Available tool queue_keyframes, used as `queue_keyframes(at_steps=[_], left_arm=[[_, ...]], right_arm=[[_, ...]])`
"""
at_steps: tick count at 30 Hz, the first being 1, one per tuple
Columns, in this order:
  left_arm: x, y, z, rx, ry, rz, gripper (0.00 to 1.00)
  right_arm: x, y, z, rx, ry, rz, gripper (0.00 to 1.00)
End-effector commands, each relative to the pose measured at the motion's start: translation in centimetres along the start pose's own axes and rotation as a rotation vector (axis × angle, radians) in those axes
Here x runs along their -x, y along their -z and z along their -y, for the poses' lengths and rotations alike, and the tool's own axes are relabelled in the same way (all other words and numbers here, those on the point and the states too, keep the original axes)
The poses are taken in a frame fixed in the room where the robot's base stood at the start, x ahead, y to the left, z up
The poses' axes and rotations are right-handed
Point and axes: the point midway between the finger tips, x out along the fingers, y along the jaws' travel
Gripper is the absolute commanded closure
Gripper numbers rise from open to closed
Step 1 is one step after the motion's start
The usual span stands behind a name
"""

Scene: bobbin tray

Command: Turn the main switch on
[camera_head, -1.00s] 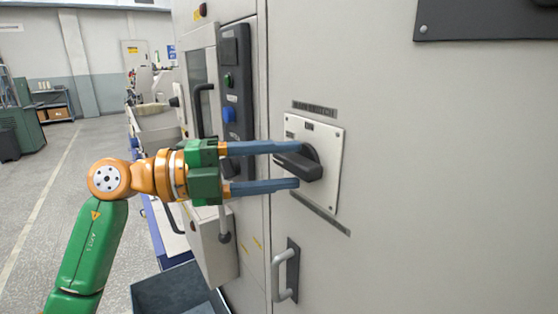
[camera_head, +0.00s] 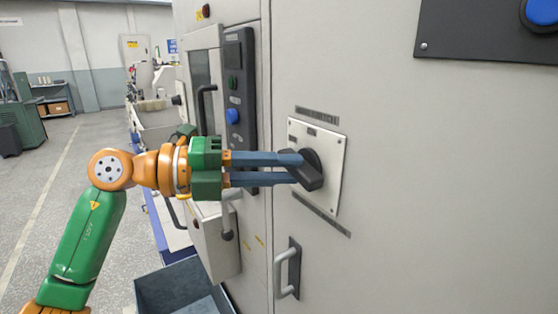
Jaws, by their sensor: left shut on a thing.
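The main switch is a black rotary handle (camera_head: 311,172) on a pale square plate (camera_head: 329,148), fixed to the grey cabinet front under a dark label strip (camera_head: 317,115). The handle's grip lies tilted, running from upper left to lower right. My left gripper (camera_head: 294,168) reaches in from the left. Its two blue-grey fingers are shut on the handle, one above and one below its left part. The fingers hide some of the handle. My right gripper is not in view.
A cabinet door handle (camera_head: 284,272) sits below the switch. A control panel with a blue button (camera_head: 233,116) and a black door handle (camera_head: 204,108) are to the left. A dark open bin (camera_head: 180,290) stands on the floor. Another blue button (camera_head: 541,12) is at top right.

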Motion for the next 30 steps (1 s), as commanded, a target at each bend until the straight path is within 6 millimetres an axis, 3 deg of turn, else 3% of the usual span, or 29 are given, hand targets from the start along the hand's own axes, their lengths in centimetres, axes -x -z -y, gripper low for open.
queue_keyframes(at_steps=[12, 30], left_arm=[[0.1, 0.0, 0.7, -0.368, -0.149, 0.004, 1.00], [-0.1, 0.3, 1.0, -0.891, -0.362, 0.008, 1.00]], right_arm=[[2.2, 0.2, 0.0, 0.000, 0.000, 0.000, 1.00], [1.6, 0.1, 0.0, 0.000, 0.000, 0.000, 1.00]])
